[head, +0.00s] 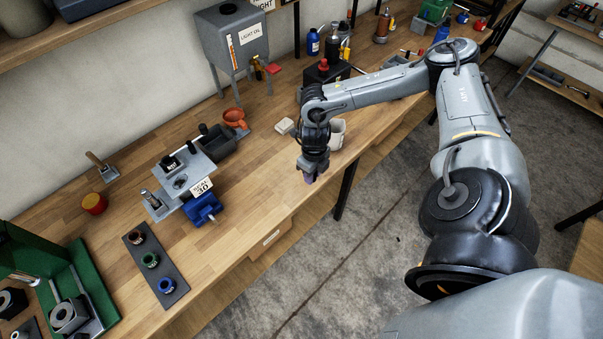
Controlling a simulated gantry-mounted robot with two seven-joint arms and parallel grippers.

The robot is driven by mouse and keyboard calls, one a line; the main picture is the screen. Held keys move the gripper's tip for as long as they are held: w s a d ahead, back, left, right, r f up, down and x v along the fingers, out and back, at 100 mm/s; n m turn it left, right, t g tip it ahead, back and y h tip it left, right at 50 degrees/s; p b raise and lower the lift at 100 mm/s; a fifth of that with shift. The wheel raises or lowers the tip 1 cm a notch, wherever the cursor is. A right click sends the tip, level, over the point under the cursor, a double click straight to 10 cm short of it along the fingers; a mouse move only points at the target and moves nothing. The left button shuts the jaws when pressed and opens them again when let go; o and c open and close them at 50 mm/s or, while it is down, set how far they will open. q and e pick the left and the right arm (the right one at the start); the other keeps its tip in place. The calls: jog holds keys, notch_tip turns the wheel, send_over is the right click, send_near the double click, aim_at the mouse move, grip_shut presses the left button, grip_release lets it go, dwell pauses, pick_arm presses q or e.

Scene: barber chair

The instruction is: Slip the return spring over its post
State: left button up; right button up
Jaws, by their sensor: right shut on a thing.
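I cannot tell whether this is the spring's post. The gripper is well to the right of the fixture and apart from it. My left gripper is not in view.
A dark strip (155,262) holds brown, green and blue ring-like parts. A blue vise-like block (202,208) sits before the fixture. A white mug (337,134) stands close behind the gripper. An orange cup (235,118) is further back. The bench between fixture and gripper is clear.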

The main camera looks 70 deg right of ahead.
notch_tip(320, 180, up, 9)
jog(key=s+p, duration=0.1)
jog(key=p, duration=0.5)
jog(key=shift+f+p, duration=0.2)
jog(key=shift+p, duration=0.2)
